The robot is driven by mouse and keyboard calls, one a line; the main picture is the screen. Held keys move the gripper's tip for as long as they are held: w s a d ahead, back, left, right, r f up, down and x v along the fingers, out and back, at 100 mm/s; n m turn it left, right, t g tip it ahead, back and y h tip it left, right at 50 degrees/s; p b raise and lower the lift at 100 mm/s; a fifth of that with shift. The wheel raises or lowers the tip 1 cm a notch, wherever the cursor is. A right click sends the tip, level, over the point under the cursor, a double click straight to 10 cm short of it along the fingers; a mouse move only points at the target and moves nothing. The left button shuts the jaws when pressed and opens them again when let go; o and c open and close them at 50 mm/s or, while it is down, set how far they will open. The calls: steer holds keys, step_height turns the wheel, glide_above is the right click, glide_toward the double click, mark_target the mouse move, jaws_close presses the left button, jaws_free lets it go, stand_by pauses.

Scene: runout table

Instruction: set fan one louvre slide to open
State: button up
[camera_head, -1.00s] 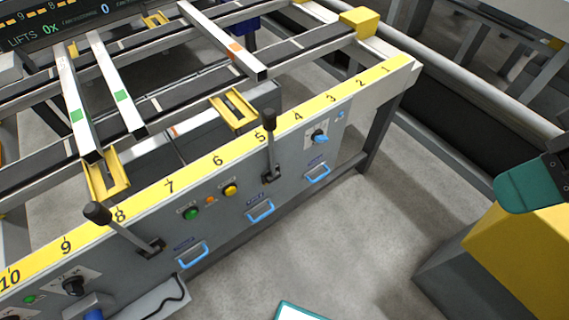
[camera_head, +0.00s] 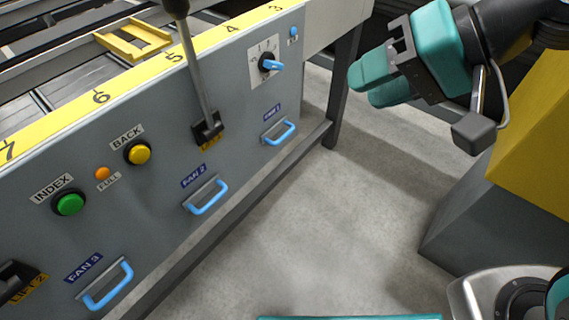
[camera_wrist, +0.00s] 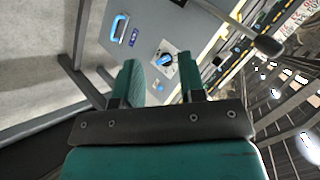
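The fan 1 louvre slide is a blue handle (camera_head: 279,132) low on the grey panel, under a small label and right of the lift lever. It also shows in the wrist view (camera_wrist: 119,28), at the upper left. Its exact slide position is hard to tell. My gripper (camera_head: 374,82) is at the upper right of the head view, to the right of the panel and apart from it. In the wrist view its two teal fingers (camera_wrist: 157,82) stand apart with nothing between them, the knob panel behind them.
A blue selector knob (camera_head: 270,63) sits above the fan 1 handle. A tall lever (camera_head: 197,75) sticks out left of it. The fan 2 handle (camera_head: 206,196) and fan 3 handle (camera_head: 108,287) are further left. A yellow-grey block (camera_head: 520,170) stands at right. Floor before the panel is clear.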

steer(key=w+f+m+t+y+b, duration=0.1)
steer(key=w+f+m+t+b, duration=0.15)
steer(key=f+b, duration=0.65)
steer(key=w+f+m+t+y+b, duration=0.1)
steer(key=w+f+m+b, duration=0.15)
steer(key=f+b, duration=0.6)
steer(key=m+t+y+b, duration=0.1)
steer(key=m+t+b, duration=0.2)
steer(key=m, duration=0.1)
glide_toward(284, 135)
steer(key=p+x, duration=0.5)
steer(key=x, duration=0.4)
steer(key=shift+f, duration=0.15)
steer(key=shift+w+a+f, duration=0.3)
steer(key=shift+w+a, duration=0.05)
steer(key=shift+a, duration=0.05)
jaws_close()
